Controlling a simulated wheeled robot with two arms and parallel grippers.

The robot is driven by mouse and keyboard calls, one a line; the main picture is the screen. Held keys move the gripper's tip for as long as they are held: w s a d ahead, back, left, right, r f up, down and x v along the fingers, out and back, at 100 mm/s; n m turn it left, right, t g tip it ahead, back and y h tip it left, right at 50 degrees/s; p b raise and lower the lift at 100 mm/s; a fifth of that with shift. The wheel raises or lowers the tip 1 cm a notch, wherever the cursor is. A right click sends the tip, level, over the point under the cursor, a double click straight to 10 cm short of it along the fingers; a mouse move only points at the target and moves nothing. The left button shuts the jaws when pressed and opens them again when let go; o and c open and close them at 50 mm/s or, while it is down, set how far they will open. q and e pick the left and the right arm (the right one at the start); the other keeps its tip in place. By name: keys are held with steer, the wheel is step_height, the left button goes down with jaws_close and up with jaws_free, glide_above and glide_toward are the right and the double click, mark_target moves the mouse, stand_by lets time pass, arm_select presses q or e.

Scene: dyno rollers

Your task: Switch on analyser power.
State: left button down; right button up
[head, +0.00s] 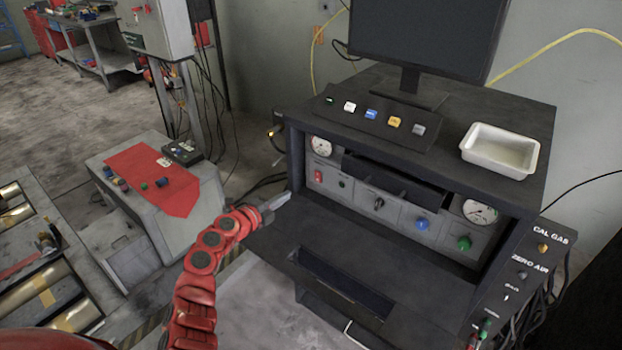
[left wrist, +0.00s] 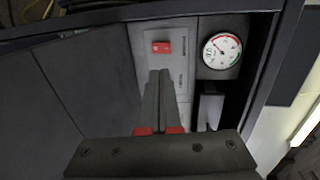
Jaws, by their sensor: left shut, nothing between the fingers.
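The analyser (head: 395,215) is a dark cabinet with a grey front panel. A red rocker switch (head: 318,176) sits at the left end of that panel, below a round gauge. The red switch also shows in the left wrist view (left wrist: 161,47), just beyond my fingertips, with the gauge (left wrist: 221,50) beside it. My left gripper (head: 288,197) is shut and empty, in front of the panel and a little left of and below the switch. In the left wrist view the closed fingers (left wrist: 160,73) point toward the switch, apart from it in the picture. My right gripper is not in view.
A row of coloured buttons (head: 371,114) and a white tray (head: 500,148) are on the cabinet top, with a monitor (head: 425,40) behind. A black knob (head: 379,203), blue knob (head: 422,224) and green knob (head: 464,243) are further right on the panel.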

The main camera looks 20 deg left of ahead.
arm_select(q)
steer(key=b, duration=0.2)
glide_toward(316, 174)
steer(key=x, duration=0.4)
steer(key=shift+w+d+f, duration=0.25)
steer(key=shift+w+f, duration=0.05)
steer(key=shift+w+d+f, duration=0.1)
steer(key=shift+w+d, duration=0.05)
steer(key=shift+w, duration=0.15)
steer(key=shift+w+d+b, duration=0.25)
steer(key=shift+w+b, duration=0.05)
steer(key=shift+w, duration=0.2)
steer(key=shift+r, duration=0.25)
steer(key=shift+w+r, duration=0.15)
steer(key=shift+w, duration=0.15)
steer(key=shift+a+g, duration=0.1)
steer(key=shift+g, duration=0.2)
